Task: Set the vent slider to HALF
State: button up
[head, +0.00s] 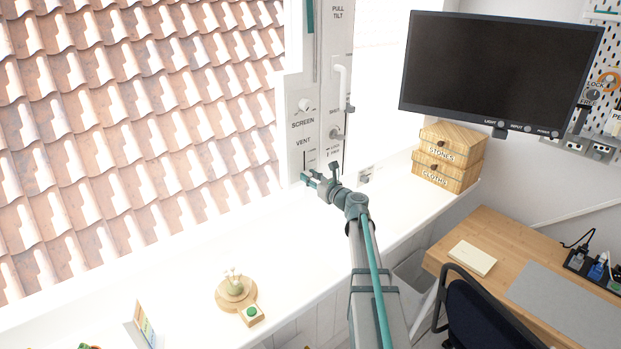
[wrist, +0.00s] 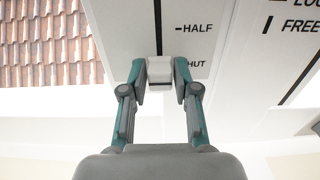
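The vent slider is on the tall white panel (head: 327,90) beside the window, below the word VENT. In the wrist view its pale block-shaped knob (wrist: 160,72) is at the low end of a dark vertical slot, near the partly covered SHUT mark and below the HALF mark (wrist: 195,28). My gripper (wrist: 160,75) has one teal fingertip on each side of the knob, and both appear to touch it. In the head view my gripper (head: 307,178) is at the panel's lower end, and the knob cannot be made out there.
The screen dial (head: 304,105) is above the vent scale. A LOCK/FREE scale (wrist: 292,25) is just right of it. A monitor (head: 500,72) and stacked wooden drawers (head: 448,157) stand to the right.

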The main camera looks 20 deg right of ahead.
aim_at(304, 163)
grip_shut()
notch_tip(304, 163, up, 4)
jog(key=shift+r+p, duration=0.1)
jog(key=shift+p, duration=1.1)
jog(key=o, duration=0.6)
grip_release()
